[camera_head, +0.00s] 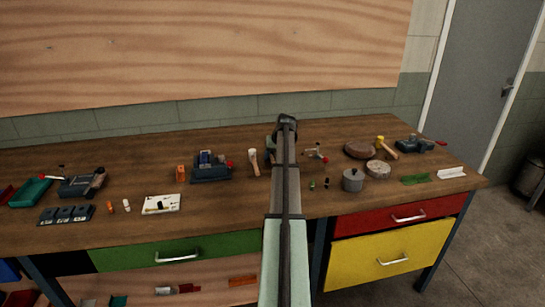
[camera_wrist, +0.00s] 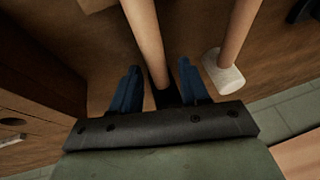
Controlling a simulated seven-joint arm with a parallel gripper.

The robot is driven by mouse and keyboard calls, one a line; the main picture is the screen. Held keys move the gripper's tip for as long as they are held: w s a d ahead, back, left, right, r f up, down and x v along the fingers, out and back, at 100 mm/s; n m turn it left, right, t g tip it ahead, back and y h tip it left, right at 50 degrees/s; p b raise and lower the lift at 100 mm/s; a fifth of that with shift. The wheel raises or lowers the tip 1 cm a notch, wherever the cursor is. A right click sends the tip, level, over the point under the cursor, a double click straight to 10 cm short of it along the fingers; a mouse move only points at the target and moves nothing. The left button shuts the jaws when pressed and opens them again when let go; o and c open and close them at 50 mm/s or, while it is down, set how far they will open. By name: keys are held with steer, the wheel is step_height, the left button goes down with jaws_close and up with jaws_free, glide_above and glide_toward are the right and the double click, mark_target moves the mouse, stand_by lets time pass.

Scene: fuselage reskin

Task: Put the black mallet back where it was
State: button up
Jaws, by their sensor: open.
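The black mallet shows in the wrist view as a pale wooden handle (camera_wrist: 148,40) with its dark head (camera_wrist: 168,98) close against my gripper. My gripper (camera_wrist: 160,80) is open, with one blue finger on each side of the mallet near where handle meets head. I cannot tell whether either finger touches it. A second mallet with a white head (camera_wrist: 224,74) lies just right of the fingers; it also shows in the head view (camera_head: 253,160). In the head view my arm hides the black mallet and my fingertips.
A grey pot (camera_head: 352,181), a brown disc (camera_head: 359,150) and a yellow-headed mallet (camera_head: 386,148) stand right of my arm.

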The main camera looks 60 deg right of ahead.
steer(key=shift+r, duration=0.1)
steer(key=v, duration=1.2)
